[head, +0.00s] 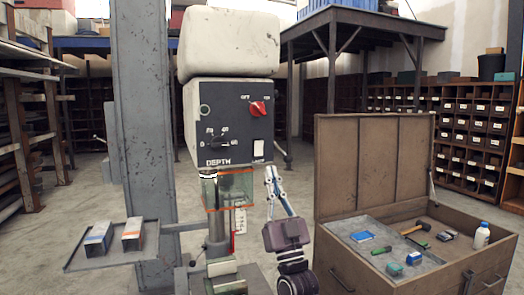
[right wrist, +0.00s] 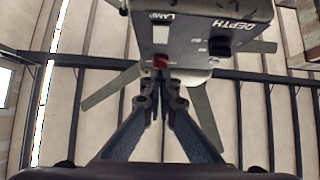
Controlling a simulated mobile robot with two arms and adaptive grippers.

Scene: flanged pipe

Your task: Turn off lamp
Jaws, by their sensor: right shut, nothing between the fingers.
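The drill press head (head: 229,125) carries a dark control panel with a white rocker switch (head: 258,149) at its lower right. In the right wrist view the white switch (right wrist: 160,36) sits beside the word LAMP. My right gripper (head: 271,174) points up just below the panel's lower right corner, with its fingers together and empty. In the right wrist view its fingertips (right wrist: 162,80) appear below the red knob (right wrist: 160,61) in the picture, apart from the white switch. Whether the lamp is lit cannot be told. My left gripper is not in view.
Above the switch is a red OFF/ON knob (head: 258,108); a depth dial (head: 217,141) is to the left. A clear guard (head: 236,184) hangs under the head. A tray with boxes (head: 110,256) stands left, and an open tool chest (head: 375,175) right.

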